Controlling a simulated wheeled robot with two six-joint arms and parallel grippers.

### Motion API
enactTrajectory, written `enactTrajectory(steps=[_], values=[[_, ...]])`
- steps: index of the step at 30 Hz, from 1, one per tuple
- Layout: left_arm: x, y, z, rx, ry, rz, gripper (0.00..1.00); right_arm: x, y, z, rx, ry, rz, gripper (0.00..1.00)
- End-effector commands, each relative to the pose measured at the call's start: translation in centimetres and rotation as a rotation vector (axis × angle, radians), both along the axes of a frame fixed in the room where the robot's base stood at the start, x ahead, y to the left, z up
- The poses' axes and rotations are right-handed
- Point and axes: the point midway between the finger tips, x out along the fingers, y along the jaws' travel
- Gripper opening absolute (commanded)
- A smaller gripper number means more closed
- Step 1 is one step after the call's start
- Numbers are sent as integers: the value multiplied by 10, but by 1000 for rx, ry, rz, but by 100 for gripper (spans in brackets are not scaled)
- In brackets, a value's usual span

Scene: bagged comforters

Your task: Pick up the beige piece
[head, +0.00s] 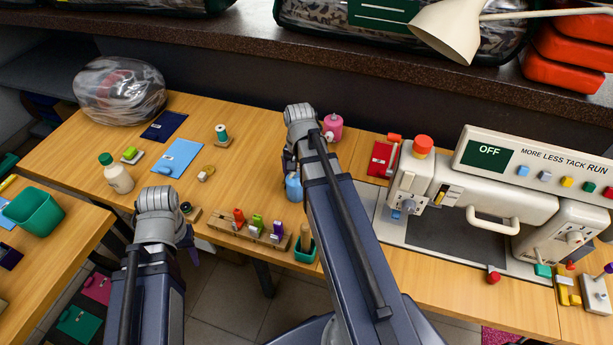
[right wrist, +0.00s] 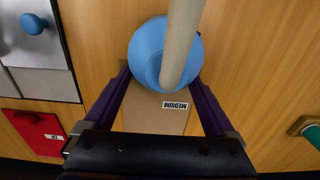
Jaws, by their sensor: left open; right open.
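In the right wrist view a beige rod (right wrist: 182,40) rises toward the camera from a round blue holder (right wrist: 145,52). A tan board (right wrist: 145,112) with a "MEDIUM" label lies below it. My right gripper (right wrist: 161,80) is open, with its dark purple fingers on either side of the blue holder and the rod's lower end; I cannot tell whether they touch. In the head view the blue holder (head: 293,187) shows partly behind my right arm; the rod is hidden there. My left gripper (head: 190,252) is open and empty near the table's front edge.
A rack (head: 225,225) with red, green and purple pieces and a green cup (head: 305,252) stand near the front edge. A white machine (head: 500,200) stands at right. A pink bottle (head: 333,125) is behind my right arm. A bagged bundle (head: 120,90) lies at back left.

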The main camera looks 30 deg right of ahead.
Motion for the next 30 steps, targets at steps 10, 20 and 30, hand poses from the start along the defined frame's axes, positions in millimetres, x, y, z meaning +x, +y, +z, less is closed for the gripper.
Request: enactTrajectory(steps=[10, 20, 30], values=[[0, 0, -2, 0, 0, 0, 50, 0, 0, -2, 0, 0, 0, 81], [0, 0, -2, 0, 0, 0, 50, 0, 0, -2, 0, 0, 0, 44], [0, 0, -2, 0, 0, 0, 50, 0, 0, -2, 0, 0, 0, 6]])
